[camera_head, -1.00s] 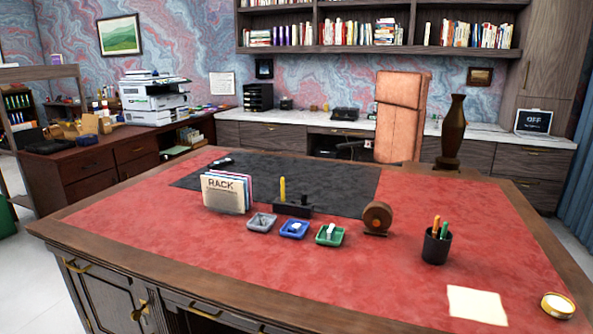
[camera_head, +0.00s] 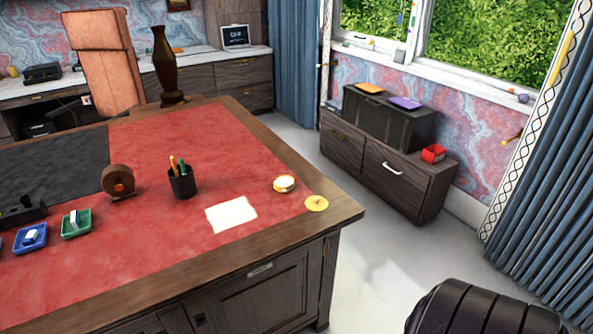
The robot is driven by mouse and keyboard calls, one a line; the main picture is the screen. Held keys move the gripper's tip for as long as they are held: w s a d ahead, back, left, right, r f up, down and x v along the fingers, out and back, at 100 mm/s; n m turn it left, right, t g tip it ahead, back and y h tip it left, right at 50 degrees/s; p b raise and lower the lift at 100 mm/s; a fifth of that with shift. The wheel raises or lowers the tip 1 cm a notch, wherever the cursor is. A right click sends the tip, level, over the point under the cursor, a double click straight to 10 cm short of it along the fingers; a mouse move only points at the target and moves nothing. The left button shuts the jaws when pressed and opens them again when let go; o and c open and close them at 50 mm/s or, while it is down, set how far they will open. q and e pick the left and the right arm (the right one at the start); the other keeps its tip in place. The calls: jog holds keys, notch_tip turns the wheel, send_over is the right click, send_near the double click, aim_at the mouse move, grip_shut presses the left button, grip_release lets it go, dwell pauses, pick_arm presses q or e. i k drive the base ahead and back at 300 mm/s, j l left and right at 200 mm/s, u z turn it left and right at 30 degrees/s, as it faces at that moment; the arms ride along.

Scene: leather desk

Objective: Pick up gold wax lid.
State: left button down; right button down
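A flat round gold lid (camera_head: 317,203) lies near the right front corner of the desk, at the edge of the red leather top. A small knob or mark shows at its middle. A round gold tin (camera_head: 285,184) with a pale top face sits just left of and behind it, apart from it. Neither of my grippers is in view.
A cream paper sheet (camera_head: 231,214), a black pen cup (camera_head: 182,183) and a brown tape dispenser (camera_head: 118,182) are on the desk left of the lid. A dark ribbed seat (camera_head: 470,310) stands at the lower right. Floor between seat and desk is clear.

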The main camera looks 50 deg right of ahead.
aim_at(314, 203)
jog(key=z, duration=1.35)
